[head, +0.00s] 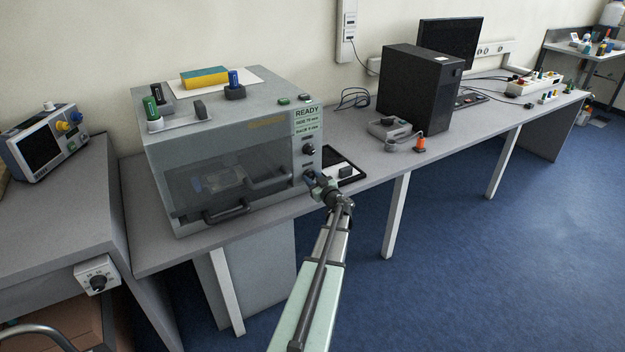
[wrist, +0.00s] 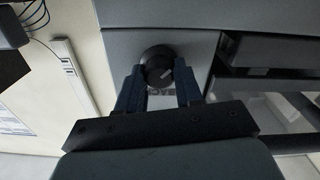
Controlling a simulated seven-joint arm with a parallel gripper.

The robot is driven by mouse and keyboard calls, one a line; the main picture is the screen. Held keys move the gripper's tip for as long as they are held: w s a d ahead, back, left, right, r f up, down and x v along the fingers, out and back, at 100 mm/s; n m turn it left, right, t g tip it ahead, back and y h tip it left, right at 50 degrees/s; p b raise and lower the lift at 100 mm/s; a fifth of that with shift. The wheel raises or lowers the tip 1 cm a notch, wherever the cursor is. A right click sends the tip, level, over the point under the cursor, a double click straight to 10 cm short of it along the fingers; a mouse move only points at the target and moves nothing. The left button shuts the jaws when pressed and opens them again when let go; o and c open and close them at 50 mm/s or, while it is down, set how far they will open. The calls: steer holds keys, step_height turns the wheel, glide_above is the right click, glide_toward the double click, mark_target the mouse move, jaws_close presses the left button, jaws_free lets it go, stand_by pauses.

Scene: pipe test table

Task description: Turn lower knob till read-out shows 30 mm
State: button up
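The grey machine (head: 160,150) carries a green read-out (head: 307,120) headed READY. Its two smaller lines seem to give mm values, too small to read surely. The dark upper knob (head: 308,149) is on the panel below. My gripper (head: 311,178) is at the panel's lower part, where it hides the lower knob in the head view. In the wrist view, a round black knob (wrist: 158,66) with a pale pointer mark lies between the tips of my gripper (wrist: 159,68). One dark finger stands on each side. Whether they touch it, I cannot tell. Lettering, apparently BACK, shows below it.
A door handle (head: 228,212) and another bar handle stick out left of my gripper. A black tray (head: 345,168) lies on the bench to the right. A black computer tower (head: 420,90) stands farther right. The floor in front is clear.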

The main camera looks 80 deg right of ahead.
steer(key=c, duration=0.5)
